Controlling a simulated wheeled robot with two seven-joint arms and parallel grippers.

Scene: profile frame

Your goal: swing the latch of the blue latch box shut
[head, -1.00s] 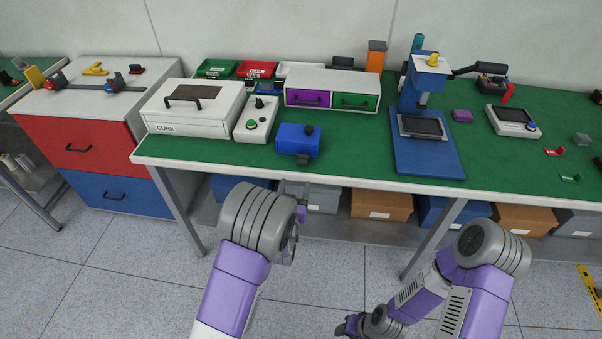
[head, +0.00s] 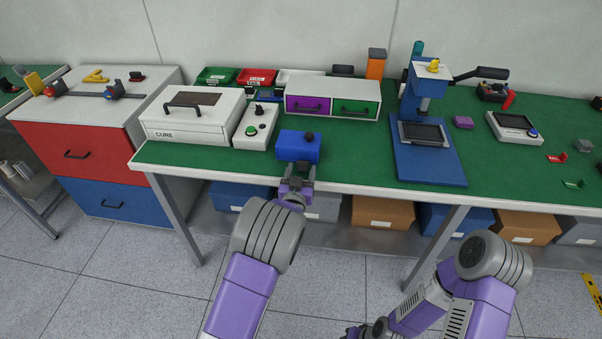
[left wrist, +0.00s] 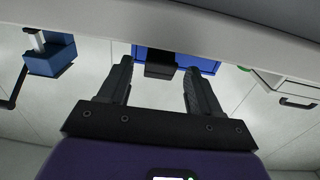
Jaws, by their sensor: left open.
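The blue latch box (head: 293,147) stands near the front edge of the green bench. A dark knob (head: 309,137) shows at its upper right. My left gripper (head: 299,172) is just in front of the box, at the bench edge. In the left wrist view the gripper (left wrist: 158,75) is open, with nothing held. A dark block (left wrist: 160,66) on the front of the blue box (left wrist: 205,64) shows between and beyond its fingertips. I cannot tell how far the latch is swung. My right arm is at lower right; its gripper is mostly cut off by the bottom edge.
A white control box with a green button (head: 251,130) and a white CURE box (head: 190,117) stand to the left. A drawer unit (head: 333,82) is behind. A blue press (head: 430,160) stands to the right. Bare green bench lies between box and press.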

